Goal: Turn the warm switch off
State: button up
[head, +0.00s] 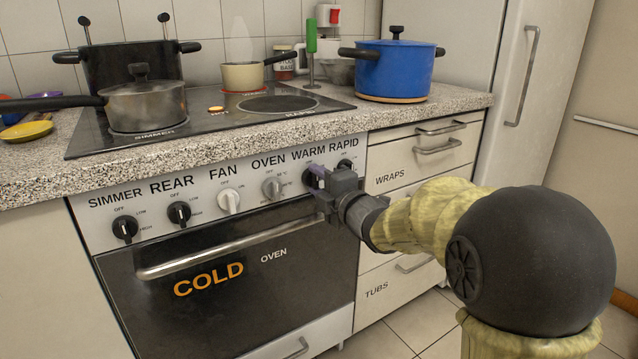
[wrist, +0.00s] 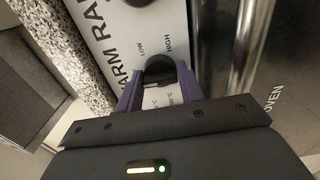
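The warm switch is a dark knob under the WARM label on the stove's front panel. In the wrist view the warm switch (wrist: 160,68) sits between the purple fingertips of my gripper (wrist: 161,76), beside the LOW and HIGH marks. The fingers are drawn in close on both sides of it and look shut on it. In the head view my gripper (head: 316,178) reaches in from the right at the panel and covers most of this switch. Its pointer direction is hidden.
The rapid switch (head: 345,166) is close to the right of my gripper. The oven switch (head: 272,188) and fan switch (head: 229,200) are to the left. The oven door handle (head: 225,243) runs below the panel. A blue pot (head: 397,72) stands on the counter above.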

jog(key=o, duration=0.4)
jog(key=p+v, duration=0.4)
jog(key=v, duration=1.3)
jog(key=shift+s+d, duration=0.15)
jog(key=shift+s, duration=0.05)
